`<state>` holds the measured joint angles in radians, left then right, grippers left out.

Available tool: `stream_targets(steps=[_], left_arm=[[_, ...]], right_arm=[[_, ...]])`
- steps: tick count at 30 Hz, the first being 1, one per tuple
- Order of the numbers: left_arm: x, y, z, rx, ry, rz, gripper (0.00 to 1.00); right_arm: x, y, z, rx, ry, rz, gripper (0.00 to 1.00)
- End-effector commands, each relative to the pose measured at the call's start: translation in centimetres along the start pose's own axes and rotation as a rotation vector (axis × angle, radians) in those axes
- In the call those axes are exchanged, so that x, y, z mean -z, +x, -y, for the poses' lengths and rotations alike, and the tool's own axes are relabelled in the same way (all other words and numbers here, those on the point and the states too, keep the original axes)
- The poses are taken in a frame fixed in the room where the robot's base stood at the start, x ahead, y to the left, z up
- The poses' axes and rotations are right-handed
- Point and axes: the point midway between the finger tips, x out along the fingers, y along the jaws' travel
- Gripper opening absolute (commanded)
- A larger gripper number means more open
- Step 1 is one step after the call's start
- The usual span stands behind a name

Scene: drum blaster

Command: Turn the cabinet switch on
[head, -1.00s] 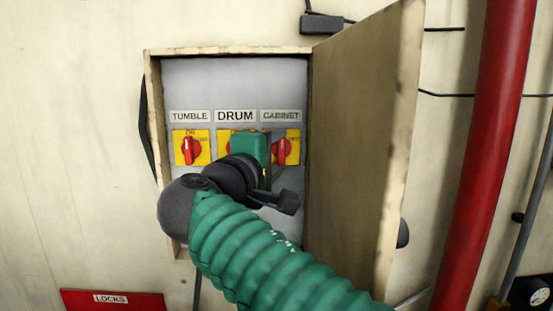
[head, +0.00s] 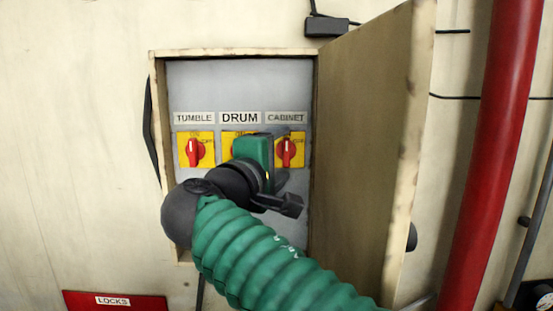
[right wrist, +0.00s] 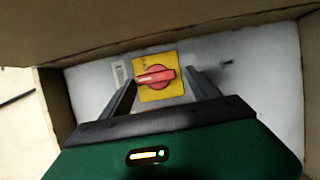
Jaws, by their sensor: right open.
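The cabinet switch (head: 286,152) is a red knob on a yellow plate under the CABINET label (head: 286,118). In the head view its handle stands upright. My right gripper (head: 270,168), green with dark fingers, is just left of and below it, in front of the panel. In the right wrist view the knob (right wrist: 155,76) lies ahead between the two spread fingers of the gripper (right wrist: 162,82). The fingers are open and hold nothing. Whether they touch the knob cannot be told. My left gripper is out of view.
The tumble switch (head: 195,150) is at left, and the drum switch (head: 236,148) is mostly hidden behind my gripper. The wooden box door (head: 370,150) hangs open on the right. A red pipe (head: 490,150) runs beyond it. A red LOCKS panel (head: 85,301) is below left.

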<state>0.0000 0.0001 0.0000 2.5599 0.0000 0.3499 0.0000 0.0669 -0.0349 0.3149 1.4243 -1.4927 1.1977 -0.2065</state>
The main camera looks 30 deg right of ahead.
Motion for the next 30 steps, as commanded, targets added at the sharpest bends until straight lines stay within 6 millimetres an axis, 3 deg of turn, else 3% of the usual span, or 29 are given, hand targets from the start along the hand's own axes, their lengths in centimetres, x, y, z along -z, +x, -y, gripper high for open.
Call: stream_targets(steps=[5,12,19,24,30], left_arm=[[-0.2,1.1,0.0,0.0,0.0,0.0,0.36],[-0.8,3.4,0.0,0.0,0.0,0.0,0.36],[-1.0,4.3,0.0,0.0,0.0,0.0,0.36],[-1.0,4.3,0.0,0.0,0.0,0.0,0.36],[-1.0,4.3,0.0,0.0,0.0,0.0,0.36]], right_arm=[[0.1,-1.9,0.3,-0.003,0.003,-0.004,0.71],[0.3,-8.6,0.6,-0.001,0.001,-0.007,0.71],[0.4,-14.5,0.4,0.003,-0.002,-0.005,0.71],[0.4,-16.4,0.3,0.003,-0.003,-0.002,0.71],[0.4,-16.7,0.2,0.002,-0.003,0.0,0.71]])
